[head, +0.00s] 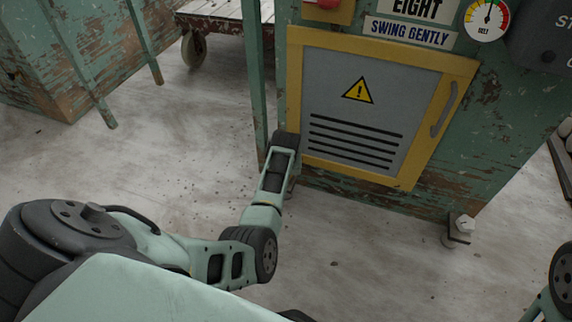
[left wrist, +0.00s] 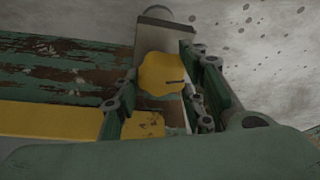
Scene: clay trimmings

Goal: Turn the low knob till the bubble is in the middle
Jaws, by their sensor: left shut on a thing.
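A yellow lobed knob (left wrist: 160,72) with a short dark mark shows in the left wrist view, against a grey metal bracket (left wrist: 150,35) low on the green machine. My left gripper (left wrist: 162,95) is shut on the knob, one finger on each side. In the head view my left arm reaches to the machine's lower left corner and hides the knob. I cannot see a bubble in either view. Only a piece of my right arm shows at the lower right of the head view; its gripper is out of frame.
The green machine (head: 500,140) has a yellow-framed grey door (head: 350,115) with a handle (head: 445,108). A metal foot (head: 460,229) stands at its right corner. A wheeled cart (head: 222,14) is behind. The speckled floor (head: 160,150) at left is clear.

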